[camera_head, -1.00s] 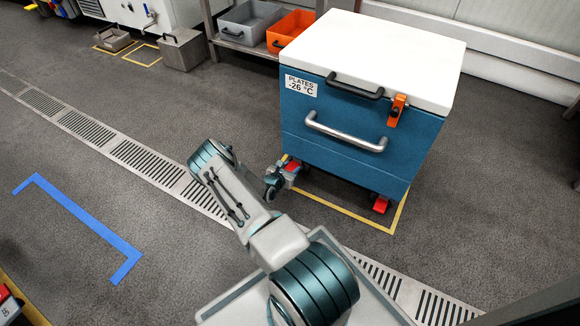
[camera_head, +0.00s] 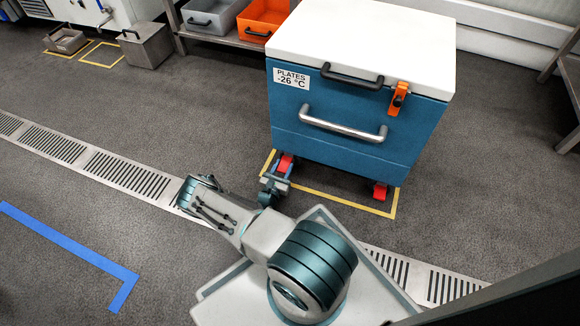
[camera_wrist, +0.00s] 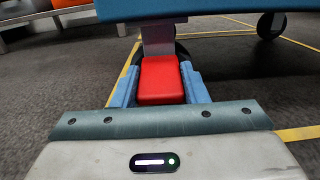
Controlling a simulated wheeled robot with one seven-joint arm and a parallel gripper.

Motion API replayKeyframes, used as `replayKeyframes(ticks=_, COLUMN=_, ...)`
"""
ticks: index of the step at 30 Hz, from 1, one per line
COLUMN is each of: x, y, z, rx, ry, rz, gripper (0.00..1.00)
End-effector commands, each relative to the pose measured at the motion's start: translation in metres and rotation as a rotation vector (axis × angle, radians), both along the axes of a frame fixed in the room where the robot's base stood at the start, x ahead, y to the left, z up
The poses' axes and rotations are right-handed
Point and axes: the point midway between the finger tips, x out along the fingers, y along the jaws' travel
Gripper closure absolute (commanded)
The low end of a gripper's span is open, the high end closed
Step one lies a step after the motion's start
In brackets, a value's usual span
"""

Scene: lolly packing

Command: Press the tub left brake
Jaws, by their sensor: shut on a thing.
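The tub (camera_head: 340,150) is a blue chest with a white lid and a "PLATES -26 °C" label. Its left brake (camera_head: 285,163) is a red pedal at the lower left caster. The brake also shows in the wrist view (camera_wrist: 160,80), below the tub's underside. My gripper (camera_head: 272,183) is low at that caster, in front of the tub. In the wrist view its two blue fingers (camera_wrist: 160,92) lie on either side of the red pedal, shut on it. The caster wheel is mostly hidden behind the pedal.
A second red brake (camera_head: 380,191) is at the tub's right caster. Yellow floor tape (camera_head: 345,201) borders the tub. A metal drain grate (camera_head: 125,177) crosses the floor. Grey (camera_head: 213,18) and orange (camera_head: 262,20) bins stand on a rack at the back. Open floor lies left.

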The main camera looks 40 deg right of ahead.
Motion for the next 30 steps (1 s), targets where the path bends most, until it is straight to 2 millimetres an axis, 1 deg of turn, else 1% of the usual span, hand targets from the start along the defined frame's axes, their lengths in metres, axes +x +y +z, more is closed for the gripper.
replayKeyframes(ticks=2, x=0.001, y=0.006, z=-0.001, rx=-0.006, ry=-0.001, rz=0.01, gripper=1.0)
replayKeyframes(ticks=10, x=0.005, y=0.013, z=-0.001, rx=-0.009, ry=-0.001, rz=0.024, gripper=1.0)
replayKeyframes(ticks=11, x=0.005, y=0.013, z=-0.001, rx=-0.009, ry=-0.001, rz=0.025, gripper=0.57)
replayKeyframes(ticks=12, x=0.006, y=0.014, z=-0.001, rx=-0.008, ry=-0.002, rz=0.026, gripper=0.46)
replayKeyframes(ticks=13, x=0.006, y=0.014, z=-0.001, rx=-0.008, ry=-0.002, rz=0.026, gripper=0.38)
replayKeyframes(ticks=18, x=0.004, y=0.008, z=-0.001, rx=-0.008, ry=-0.003, rz=0.016, gripper=0.38)
replayKeyframes(ticks=23, x=0.002, y=0.008, z=0.0, rx=-0.008, ry=-0.003, rz=0.013, gripper=0.38)
replayKeyframes(ticks=26, x=-0.002, y=0.017, z=0.001, rx=-0.008, ry=-0.003, rz=0.015, gripper=0.38)
replayKeyframes(ticks=29, x=-0.011, y=0.031, z=0.001, rx=-0.007, ry=0.0, rz=0.018, gripper=0.38)
replayKeyframes(ticks=30, x=-0.015, y=0.039, z=0.001, rx=-0.007, ry=-0.001, rz=0.018, gripper=0.38)
